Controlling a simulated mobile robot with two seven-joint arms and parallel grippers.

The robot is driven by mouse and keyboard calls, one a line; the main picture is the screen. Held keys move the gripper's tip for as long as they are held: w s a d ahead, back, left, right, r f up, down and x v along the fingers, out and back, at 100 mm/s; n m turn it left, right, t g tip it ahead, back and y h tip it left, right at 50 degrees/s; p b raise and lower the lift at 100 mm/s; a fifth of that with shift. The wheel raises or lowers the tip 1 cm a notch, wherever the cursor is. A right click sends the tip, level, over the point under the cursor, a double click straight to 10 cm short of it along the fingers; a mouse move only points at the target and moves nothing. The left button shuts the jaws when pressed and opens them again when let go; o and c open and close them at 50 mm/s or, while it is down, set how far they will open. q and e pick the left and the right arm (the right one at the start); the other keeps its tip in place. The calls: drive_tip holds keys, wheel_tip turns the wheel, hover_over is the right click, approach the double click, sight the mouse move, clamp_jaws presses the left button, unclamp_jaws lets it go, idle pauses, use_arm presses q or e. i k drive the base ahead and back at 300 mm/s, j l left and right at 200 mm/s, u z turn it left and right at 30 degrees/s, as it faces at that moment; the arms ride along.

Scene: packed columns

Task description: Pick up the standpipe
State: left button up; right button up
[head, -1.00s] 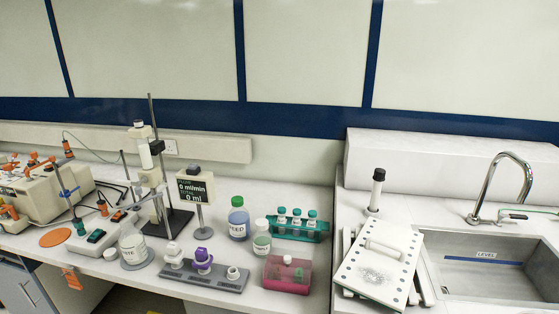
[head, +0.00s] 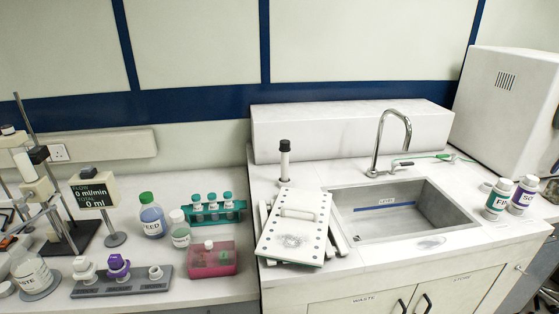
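The standpipe appears to be the upright pale tube (head: 284,165) with a black top, standing on the counter left of the sink (head: 420,208). It stands just behind a tilted white board (head: 296,225), which may hide part of its foot. Nothing is holding it. Neither of my grippers is in the head view.
A chrome tap (head: 378,150) rises behind the sink. Two labelled bottles, one green-banded (head: 497,200) and one purple-banded (head: 523,195), stand right of the sink. A teal tube rack (head: 214,214) and a pink box (head: 209,260) stand on the left bench. Counter in front of the sink is clear.

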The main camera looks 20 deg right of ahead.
sight(285, 149)
drive_tip(key=i+z, duration=0.1)
drive_tip(key=z, duration=0.4)
drive_tip(key=i+z, duration=0.15)
drive_tip(key=z, duration=0.3)
drive_tip(key=i+j+z, duration=0.1)
drive_tip(key=z, duration=0.4)
